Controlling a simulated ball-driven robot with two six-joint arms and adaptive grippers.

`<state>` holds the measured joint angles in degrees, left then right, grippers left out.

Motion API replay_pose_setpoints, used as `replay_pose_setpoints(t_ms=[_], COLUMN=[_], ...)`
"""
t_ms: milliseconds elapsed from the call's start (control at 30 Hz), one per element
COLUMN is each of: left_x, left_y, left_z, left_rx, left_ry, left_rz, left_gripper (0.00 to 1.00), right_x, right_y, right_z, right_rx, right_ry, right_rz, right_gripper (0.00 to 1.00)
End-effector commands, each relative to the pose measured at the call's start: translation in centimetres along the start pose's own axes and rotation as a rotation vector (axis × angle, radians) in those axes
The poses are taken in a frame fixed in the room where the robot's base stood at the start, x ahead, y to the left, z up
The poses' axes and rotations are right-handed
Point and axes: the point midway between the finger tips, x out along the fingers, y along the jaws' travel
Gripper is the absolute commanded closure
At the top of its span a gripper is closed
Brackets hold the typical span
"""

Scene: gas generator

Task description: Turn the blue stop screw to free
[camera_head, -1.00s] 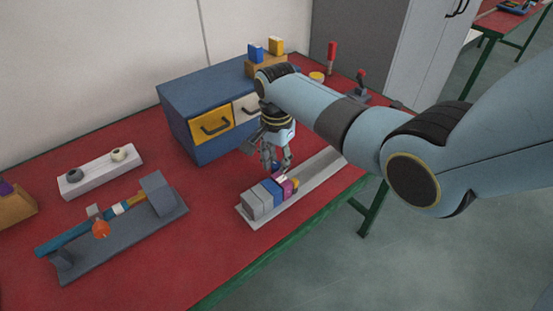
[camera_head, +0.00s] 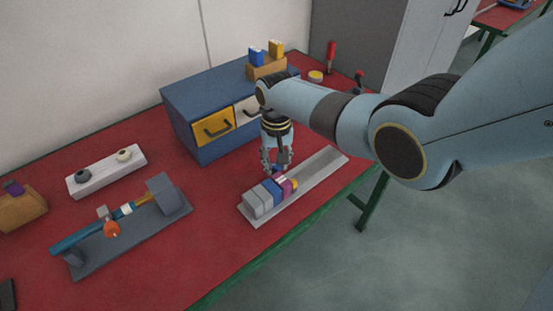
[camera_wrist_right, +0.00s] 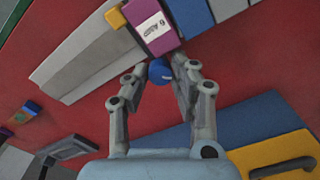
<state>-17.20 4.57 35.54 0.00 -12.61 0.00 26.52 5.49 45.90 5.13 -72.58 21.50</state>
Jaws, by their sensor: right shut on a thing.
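The blue stop screw shows as a round blue knob (camera_wrist_right: 158,72) with a pale mark in the right wrist view. My right gripper (camera_wrist_right: 160,76) is shut on the knob, one finger on each side. In the head view my right gripper (camera_head: 276,166) points down beside the row, and its fingers hide most of the knob. The grey rail (camera_head: 322,172) carries grey, blue, purple and yellow modules. My left gripper is not in view.
A blue drawer cabinet (camera_head: 190,98) with a yellow drawer (camera_head: 212,130) stands close behind the gripper. A grey fixture (camera_head: 135,238) with an orange knob (camera_head: 111,229) and a white block (camera_head: 95,182) are at left. Red tabletop (camera_head: 215,210) is clear between fixture and rail.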

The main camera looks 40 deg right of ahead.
Motion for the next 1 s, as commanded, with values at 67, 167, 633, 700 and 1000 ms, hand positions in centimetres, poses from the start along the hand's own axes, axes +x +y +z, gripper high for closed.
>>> replay_pose_setpoints(t_ms=[67, 167, 633, 700, 1000], left_x=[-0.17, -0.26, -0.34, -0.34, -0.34], left_y=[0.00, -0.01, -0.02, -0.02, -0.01], left_z=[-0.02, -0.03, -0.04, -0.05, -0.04], left_rx=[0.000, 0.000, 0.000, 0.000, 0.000], left_ry=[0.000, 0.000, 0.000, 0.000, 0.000], left_rz=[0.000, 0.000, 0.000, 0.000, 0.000], left_gripper=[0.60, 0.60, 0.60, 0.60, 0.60], right_x=[-0.11, -0.09, -0.07, -0.08, -0.05], right_y=[-0.07, -0.08, -0.11, -0.11, -0.08], right_z=[-0.05, -0.07, -0.11, -0.11, -0.07], right_rx=[-0.034, -0.069, -0.111, -0.111, -0.110], right_ry=[0.001, 0.001, 0.003, 0.003, 0.002], right_rz=[-0.001, -0.001, -0.002, -0.002, -0.001], right_gripper=[1.00, 1.00, 1.00, 1.00, 0.53])
